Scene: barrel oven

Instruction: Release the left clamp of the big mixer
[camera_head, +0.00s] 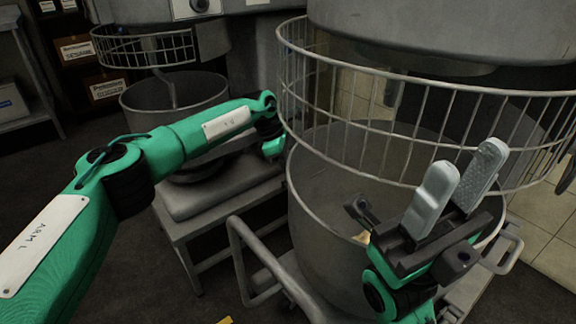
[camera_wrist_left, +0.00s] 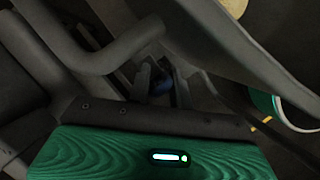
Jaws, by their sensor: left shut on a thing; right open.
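The big mixer's grey head (camera_head: 450,25) fills the upper right of the head view, above its large steel bowl (camera_head: 325,225). In the dark left wrist view, my left gripper (camera_wrist_left: 160,86) is shut on a small part with a blue tip, apparently the left clamp, below the curved bowl wall (camera_wrist_left: 235,50). Details of the clamp are hard to tell. My right gripper (camera_head: 462,185) is open and empty, fingers upward, in front of the bowl's right side.
A wire guard (camera_head: 400,125) rings the space above the bowl. A bent tube handle (camera_head: 240,255) stands at the bowl's lower left. A smaller mixer with its bowl (camera_head: 150,105) stands behind on the left. Shelves with boxes (camera_head: 105,88) are at the back left.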

